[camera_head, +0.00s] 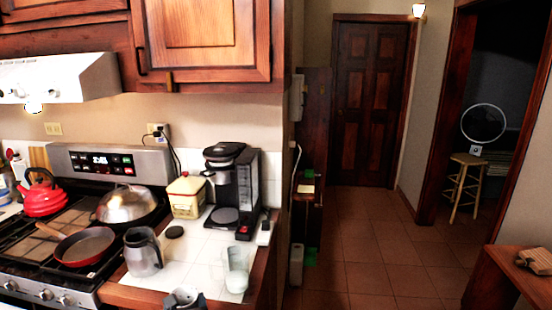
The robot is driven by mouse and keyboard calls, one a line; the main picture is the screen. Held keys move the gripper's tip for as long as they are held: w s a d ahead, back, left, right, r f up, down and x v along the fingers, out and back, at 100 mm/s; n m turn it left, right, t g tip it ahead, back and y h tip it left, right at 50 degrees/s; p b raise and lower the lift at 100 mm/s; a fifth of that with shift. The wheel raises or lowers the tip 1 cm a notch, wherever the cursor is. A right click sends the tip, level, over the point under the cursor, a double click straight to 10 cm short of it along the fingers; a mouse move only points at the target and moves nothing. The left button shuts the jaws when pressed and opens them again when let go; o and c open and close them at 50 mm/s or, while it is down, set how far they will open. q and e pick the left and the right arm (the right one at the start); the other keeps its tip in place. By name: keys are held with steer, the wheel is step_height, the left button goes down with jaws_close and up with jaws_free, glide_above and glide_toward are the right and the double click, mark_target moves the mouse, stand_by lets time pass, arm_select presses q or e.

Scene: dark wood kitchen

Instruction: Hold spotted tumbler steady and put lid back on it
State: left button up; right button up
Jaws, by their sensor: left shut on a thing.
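My left gripper (184,299) shows at the bottom edge, low over the front of the counter. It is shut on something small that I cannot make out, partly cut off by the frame. A pale, translucent tumbler-like cup (236,272) stands on the counter to its right, apart from it; spots are too small to tell. A grey jug-like vessel with a dark rim and handle (142,254) stands to the left, beside the stove. A flat, round black disc like a lid (175,232) lies on the counter behind the jug. My right gripper is not in view.
A black coffee maker (232,190) and a cream and red canister (187,196) stand at the back of the tiled counter (200,254). A frying pan (85,246), a domed pan (127,204) and a red kettle (41,194) sit on the stove. Open floor lies right.

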arm_select(q)
steer(key=s+d+f, duration=0.2)
steer(key=d+f, duration=0.2)
steer(key=f, duration=0.5)
steer(key=shift+s+f+m+h, duration=0.25)
steer(key=shift+s+m+h, duration=0.05)
steer(key=shift+h, duration=0.1)
steer(key=shift+d, duration=0.15)
steer(key=d+f+m+h, duration=0.8)
steer(key=d+f+h, duration=0.2)
steer(key=d, duration=0.3)
steer(key=shift+d+f, duration=0.2)
steer(key=shift+f, duration=0.6)
